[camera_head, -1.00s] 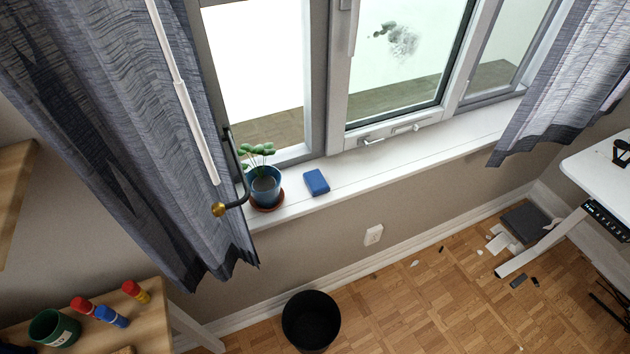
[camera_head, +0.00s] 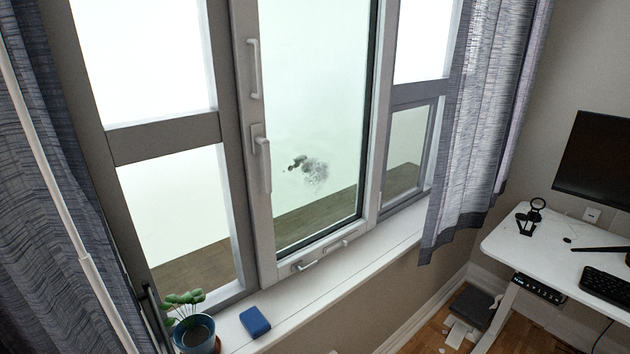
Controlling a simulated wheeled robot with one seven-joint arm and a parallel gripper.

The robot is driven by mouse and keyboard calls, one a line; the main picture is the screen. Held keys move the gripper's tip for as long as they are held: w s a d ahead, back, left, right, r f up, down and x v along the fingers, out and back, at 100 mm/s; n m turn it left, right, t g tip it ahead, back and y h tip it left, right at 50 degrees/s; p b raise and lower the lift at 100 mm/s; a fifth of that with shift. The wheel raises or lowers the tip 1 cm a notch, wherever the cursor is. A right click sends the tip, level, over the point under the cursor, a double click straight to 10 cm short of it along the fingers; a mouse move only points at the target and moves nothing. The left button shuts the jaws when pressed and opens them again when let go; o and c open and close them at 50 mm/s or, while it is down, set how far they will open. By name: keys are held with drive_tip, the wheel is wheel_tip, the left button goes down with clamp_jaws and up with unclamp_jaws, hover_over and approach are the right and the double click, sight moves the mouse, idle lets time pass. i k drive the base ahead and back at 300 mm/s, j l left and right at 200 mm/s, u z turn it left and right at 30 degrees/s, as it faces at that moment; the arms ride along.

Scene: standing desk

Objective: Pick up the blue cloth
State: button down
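The blue cloth (camera_head: 255,322) is a small, folded-looking blue block lying on the white windowsill (camera_head: 318,284). It is at the bottom of the view, just right of a potted plant. Nothing covers it. My gripper is not in view, so its state and its distance from the cloth do not show.
The potted plant (camera_head: 194,333) stands close left of the cloth. Window handles (camera_head: 320,257) stick out above the sill. Curtains (camera_head: 490,120) hang at both sides. A white desk (camera_head: 530,258) with a monitor (camera_head: 597,160) and keyboard (camera_head: 607,287) stands at right. The sill right of the cloth is clear.

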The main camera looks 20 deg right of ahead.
sight(253, 320)
drive_tip(key=i+l+u, duration=0.3)
drive_tip(key=l+u, duration=0.3)
drive_tip(key=i+l+u, duration=0.15)
drive_tip(key=u, duration=0.15)
drive_tip(key=i+l+u, duration=0.1)
drive_tip(key=l+u, duration=0.2)
drive_tip(key=l, duration=0.15)
